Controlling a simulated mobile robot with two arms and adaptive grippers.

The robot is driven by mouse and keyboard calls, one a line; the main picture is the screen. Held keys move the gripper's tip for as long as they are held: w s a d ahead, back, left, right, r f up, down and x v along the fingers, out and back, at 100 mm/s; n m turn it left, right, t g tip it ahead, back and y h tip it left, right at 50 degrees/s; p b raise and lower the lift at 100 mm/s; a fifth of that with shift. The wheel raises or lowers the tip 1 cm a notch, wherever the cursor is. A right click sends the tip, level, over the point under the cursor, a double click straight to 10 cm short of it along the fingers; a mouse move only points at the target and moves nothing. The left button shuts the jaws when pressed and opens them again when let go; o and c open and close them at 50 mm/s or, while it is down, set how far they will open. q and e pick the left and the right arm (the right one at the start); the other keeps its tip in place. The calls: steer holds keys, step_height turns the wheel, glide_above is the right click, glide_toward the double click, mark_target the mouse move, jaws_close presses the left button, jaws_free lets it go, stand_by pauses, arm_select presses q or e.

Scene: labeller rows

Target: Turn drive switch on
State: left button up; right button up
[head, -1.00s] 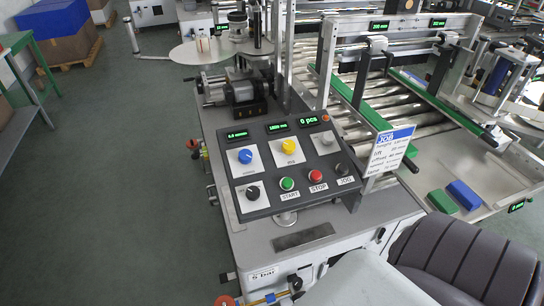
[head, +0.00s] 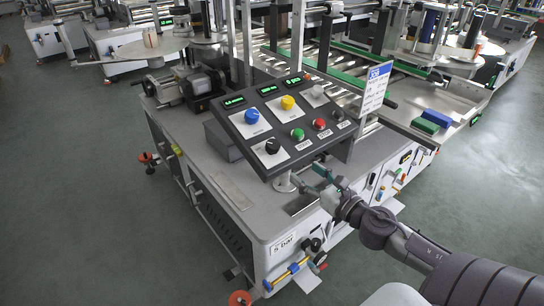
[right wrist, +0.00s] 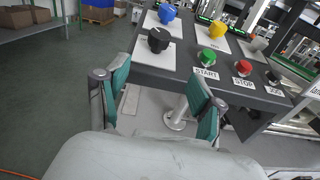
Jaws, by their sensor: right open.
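The control panel (head: 240,135) is a dark sloped box on the labeller. A black knob (head: 272,146) on a white plate sits at its near left corner; it also shows in the right wrist view (right wrist: 158,39). Its label is too small to read, so I cannot tell whether it is the drive switch. Behind it are a blue knob (head: 251,116) and a yellow knob (head: 288,103). My right gripper (head: 313,180) is open and empty by the panel's near edge, below the buttons. In the right wrist view its fingers (right wrist: 158,84) stand apart below the black knob. My left gripper is out of view.
A green START button (head: 297,133), a red STOP button (head: 319,124) and a dark JOG button (head: 338,115) line the panel's right side. A job card (head: 376,88) stands beyond them. A support post (right wrist: 178,118) rises under the panel. Floor at left is clear.

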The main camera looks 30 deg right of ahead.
mark_target(278, 150)
steer(key=shift+n, duration=0.3)
steer(key=w, duration=0.4)
steer(key=w+p, duration=0.1)
steer(key=w, duration=0.3)
steer(key=w+a+p, duration=0.1)
steer(key=w, duration=0.3)
steer(key=shift+r, duration=0.4)
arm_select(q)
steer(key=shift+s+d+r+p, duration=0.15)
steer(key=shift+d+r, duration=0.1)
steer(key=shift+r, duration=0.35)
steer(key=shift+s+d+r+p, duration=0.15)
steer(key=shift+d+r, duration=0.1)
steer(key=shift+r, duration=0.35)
arm_select(e)
steer(key=shift+w+a+f, duration=0.1)
steer(key=shift+w, duration=0.75)
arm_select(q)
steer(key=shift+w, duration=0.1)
